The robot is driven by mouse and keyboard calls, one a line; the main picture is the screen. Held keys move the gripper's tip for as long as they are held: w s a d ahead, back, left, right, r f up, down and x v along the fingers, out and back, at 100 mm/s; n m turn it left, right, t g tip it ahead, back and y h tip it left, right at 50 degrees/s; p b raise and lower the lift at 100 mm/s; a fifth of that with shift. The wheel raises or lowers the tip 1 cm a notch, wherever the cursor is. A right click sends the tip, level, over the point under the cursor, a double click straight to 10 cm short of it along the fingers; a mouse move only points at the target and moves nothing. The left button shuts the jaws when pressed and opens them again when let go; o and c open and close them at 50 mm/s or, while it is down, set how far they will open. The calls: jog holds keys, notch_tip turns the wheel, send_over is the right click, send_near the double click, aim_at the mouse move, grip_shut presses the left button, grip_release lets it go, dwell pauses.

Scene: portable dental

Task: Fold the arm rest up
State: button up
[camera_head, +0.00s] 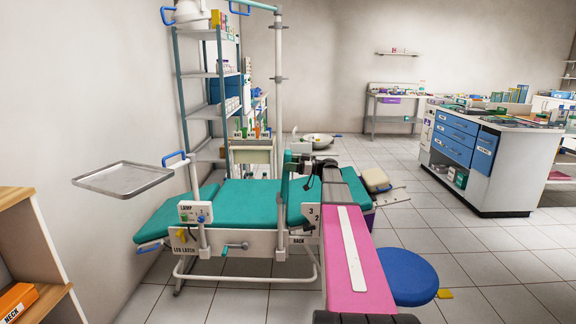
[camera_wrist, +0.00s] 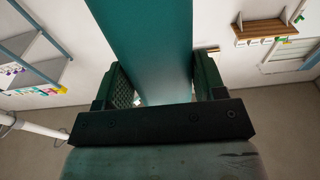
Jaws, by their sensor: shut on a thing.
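The dental chair (camera_head: 245,203) has teal pads and a white side panel. A narrow teal arm rest (camera_head: 288,192) stands roughly upright at the chair's near side, by the panel marked BACK. My gripper (camera_head: 300,165) is at its upper part, reached from the right by my arm. In the wrist view, my gripper (camera_wrist: 162,82) has one dark, ridged finger on each side of the teal arm rest (camera_wrist: 155,35) and is shut on it. The arm rest's hinge and lower end are hard to make out behind the panel labels.
A metal tray (camera_head: 124,177) juts out at the left on the chair's post. A blue stool (camera_head: 407,275) stands close on the right. A shelf rack (camera_head: 180,95) stands behind the chair, and a drawer counter (camera_head: 485,150) at the right. The tiled floor between is mostly clear.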

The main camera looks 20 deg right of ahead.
jog(key=shift+s+d+f, duration=0.1)
jog(key=o, duration=1.3)
jog(key=v, duration=1.1)
